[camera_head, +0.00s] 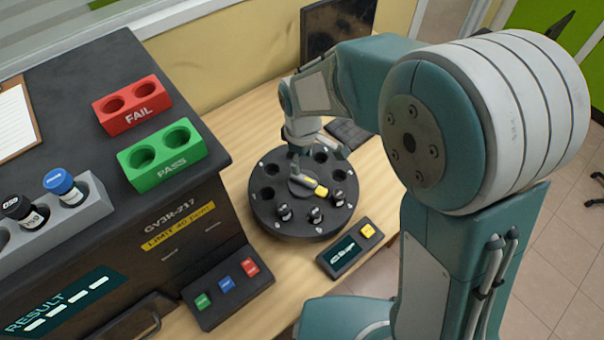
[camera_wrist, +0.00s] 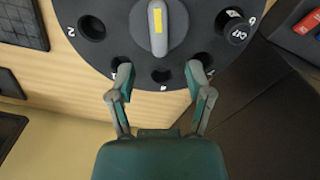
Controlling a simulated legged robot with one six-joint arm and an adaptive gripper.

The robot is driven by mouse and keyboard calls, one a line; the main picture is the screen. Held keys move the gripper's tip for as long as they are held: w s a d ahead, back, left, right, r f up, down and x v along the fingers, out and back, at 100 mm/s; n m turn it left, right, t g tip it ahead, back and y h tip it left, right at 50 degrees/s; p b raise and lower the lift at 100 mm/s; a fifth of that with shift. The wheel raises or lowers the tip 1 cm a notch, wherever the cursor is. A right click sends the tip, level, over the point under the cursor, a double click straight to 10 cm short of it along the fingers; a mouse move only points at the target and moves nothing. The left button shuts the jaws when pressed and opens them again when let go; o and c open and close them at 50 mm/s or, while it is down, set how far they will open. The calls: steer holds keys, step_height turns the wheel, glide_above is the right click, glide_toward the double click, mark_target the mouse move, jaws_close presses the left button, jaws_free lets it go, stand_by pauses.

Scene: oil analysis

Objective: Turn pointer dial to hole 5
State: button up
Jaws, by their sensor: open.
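The pointer dial (camera_head: 302,186) is a grey bar handle with a yellow mark, on the centre of a round black carousel (camera_head: 262,212) with holes around its rim. In the head view its yellow end points right and slightly toward the front. In the wrist view the handle (camera_wrist: 157,45) stands upright in the picture, beyond my fingertips. My gripper (camera_wrist: 160,72) is open and empty, its fingers apart over the near rim holes and not touching the handle. In the head view my gripper (camera_head: 312,150) is over the carousel's back side, partly hidden. Hole 5's label is not readable.
Several black-capped vials (camera_head: 315,215) stand in the carousel's front holes. A small display box (camera_head: 345,249) with a yellow button sits front right. The analyzer (camera_head: 120,220) at left carries red FAIL (camera_head: 132,104) and green PASS (camera_head: 161,156) blocks. A dark keyboard (camera_head: 350,135) lies behind.

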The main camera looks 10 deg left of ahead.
mark_target(303, 177)
steer(key=f, duration=0.6)
steer(key=shift+d+f, duration=0.3)
steer(key=shift+f, duration=0.05)
steer(key=shift+a+f, duration=0.15)
steer(key=shift+f, duration=0.15)
jaws_close()
